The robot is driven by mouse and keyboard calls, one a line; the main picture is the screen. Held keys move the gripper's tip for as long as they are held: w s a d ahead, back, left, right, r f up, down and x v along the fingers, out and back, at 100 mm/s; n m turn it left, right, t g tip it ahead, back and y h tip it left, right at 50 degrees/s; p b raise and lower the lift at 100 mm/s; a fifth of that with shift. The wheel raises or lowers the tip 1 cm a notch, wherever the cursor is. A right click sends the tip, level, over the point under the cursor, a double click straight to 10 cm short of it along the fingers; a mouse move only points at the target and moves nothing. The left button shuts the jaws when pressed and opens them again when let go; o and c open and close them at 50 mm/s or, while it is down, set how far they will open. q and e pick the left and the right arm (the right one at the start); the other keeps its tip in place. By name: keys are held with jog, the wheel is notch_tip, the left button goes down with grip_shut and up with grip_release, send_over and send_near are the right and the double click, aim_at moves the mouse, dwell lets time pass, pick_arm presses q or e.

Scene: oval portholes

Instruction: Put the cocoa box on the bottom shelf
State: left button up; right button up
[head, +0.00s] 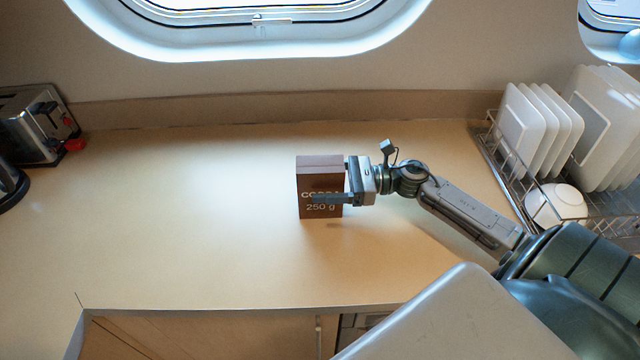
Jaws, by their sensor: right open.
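The brown cocoa box (309,181), marked "250 g", stands upright on the wooden counter in the middle of the head view. My right gripper (332,182) reaches it from the right with its jaws open around it. One finger crosses the box's front face, over part of the lettering. The other finger is mostly hidden behind the box. I cannot tell whether either finger touches it. My left gripper is not in view. No shelf shows in this view.
The counter (180,210) is clear left of the box. A toaster (38,120) stands at the far left, with a dark rounded object below it. A wire dish rack (497,172) with white plates (540,120) and a bowl (556,204) is at the right. Cabinet fronts (210,335) show below the counter edge.

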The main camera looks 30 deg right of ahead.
aim_at(320, 170)
jog(key=shift+w+a, duration=0.25)
jog(key=shift+a, duration=0.2)
jog(key=c, duration=1.2)
jog(key=shift+r, duration=0.15)
jog(key=shift+c, duration=0.2)
jog(key=shift+r+b, duration=0.4)
jog(key=shift+r, duration=0.15)
notch_tip(320, 170, up, 2)
jog(key=shift+r+b, duration=0.1)
jog(key=shift+b, duration=0.5)
jog(key=s+a+r+p, duration=0.1)
jog(key=s+a+p, duration=0.2)
jog(key=s+p, duration=0.4)
jog(key=s, duration=0.8)
jog(key=shift+s+a+r, duration=0.2)
jog(key=shift+s, duration=0.1)
